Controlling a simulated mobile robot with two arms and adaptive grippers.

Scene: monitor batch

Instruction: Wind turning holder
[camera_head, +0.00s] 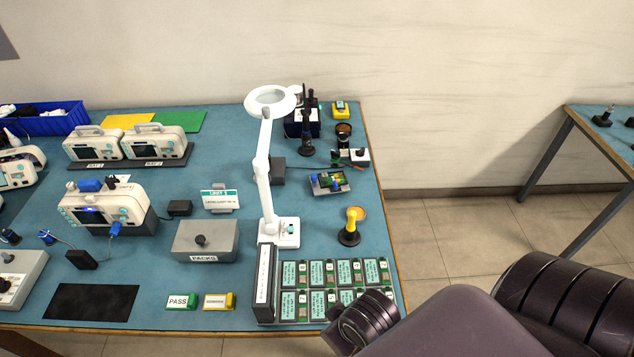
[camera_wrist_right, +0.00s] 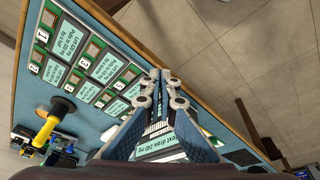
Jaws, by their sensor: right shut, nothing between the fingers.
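I cannot tell for sure which thing is the turning holder. A small stand with a green circuit board (camera_head: 329,183) is at the right of the blue bench. In front of it stands an upright yellow-handled piece on a round black base (camera_head: 348,239); it also shows at the left of the right wrist view (camera_wrist_right: 45,130). My right gripper (camera_wrist_right: 162,76) is shut and empty, its fingertips together above the bench's edge beside the printed cards. In the head view my right arm comes in from the lower right and its fingertips are hard to make out. My left gripper is out of view.
Several printed cards (camera_head: 322,272) lie at the front right beside an upright dark box (camera_head: 264,284). A white magnifier lamp (camera_head: 263,170) rises behind them. A grey PACKS box (camera_head: 206,240) and a monitor (camera_head: 107,208) stand to the left. The blue bench is clear right of the yellow-handled piece.

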